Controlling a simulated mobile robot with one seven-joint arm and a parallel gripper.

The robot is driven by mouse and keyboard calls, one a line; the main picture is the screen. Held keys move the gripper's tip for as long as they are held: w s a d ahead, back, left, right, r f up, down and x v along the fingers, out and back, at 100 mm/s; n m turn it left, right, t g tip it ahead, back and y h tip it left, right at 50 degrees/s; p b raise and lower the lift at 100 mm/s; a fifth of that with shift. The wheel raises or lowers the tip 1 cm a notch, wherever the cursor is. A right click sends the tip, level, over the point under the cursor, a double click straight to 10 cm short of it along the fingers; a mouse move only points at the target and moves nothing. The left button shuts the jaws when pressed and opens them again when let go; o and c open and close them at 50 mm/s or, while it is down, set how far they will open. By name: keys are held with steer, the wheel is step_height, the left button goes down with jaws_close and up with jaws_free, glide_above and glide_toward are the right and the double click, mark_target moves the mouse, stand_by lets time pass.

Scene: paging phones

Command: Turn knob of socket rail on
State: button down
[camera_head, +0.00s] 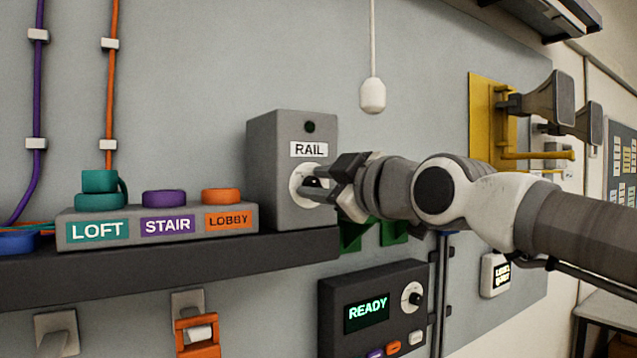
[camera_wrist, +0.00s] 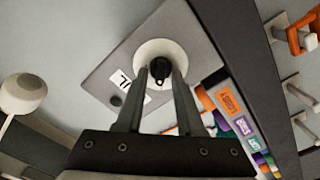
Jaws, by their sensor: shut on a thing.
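The socket rail box (camera_head: 263,170) is a grey box labelled RAIL on the dark shelf, with a dark round lamp (camera_head: 310,127) above the label. Its knob (camera_head: 312,183) is black on a white round dial (camera_head: 297,190), partly hidden by my fingers. My gripper (camera_head: 314,189) reaches in from the right, its fingers at the knob. In the wrist view the black knob (camera_wrist: 160,68) sits between the two fingertips of my gripper (camera_wrist: 160,77), which are shut on it. The box face (camera_wrist: 117,75) also shows there, with the label partly hidden.
A block (camera_head: 150,238) labelled LOFT, STAIR and LOBBY with coloured rings stands left of the box on the shelf (camera_head: 150,269). Below is a dark panel (camera_head: 400,275) reading READY. A white pull cord (camera_head: 373,95) hangs above my arm. Yellow-mounted horns (camera_head: 550,104) are at right.

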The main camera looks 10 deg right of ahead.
steer(key=shift+m+b, duration=0.3)
steer(key=shift+b, duration=0.05)
steer(key=m+b, duration=0.2)
steer(key=shift+d+f+m+b, duration=0.1)
steer(key=shift+f+m+b, duration=0.05)
steer(key=shift+m+b, duration=0.2)
steer(key=m+b, duration=0.1)
steer(key=m, duration=0.1)
steer(key=m+b, duration=0.2)
steer(key=m, duration=0.1)
steer(key=shift+w+d+m, duration=0.1)
steer(key=shift+d+m, duration=0.1)
steer(key=shift+m, duration=0.05)
steer(key=m+b, duration=0.2)
steer(key=m, duration=0.2)
steer(key=shift+d, duration=0.15)
steer(key=m, duration=0.5)
steer(key=shift+w+b, duration=0.1)
steer(key=shift+b, duration=0.3)
steer(key=c, duration=0.5)
jaws_free()
steer(key=shift+c, duration=0.2)
steer(key=shift+d, duration=0.1)
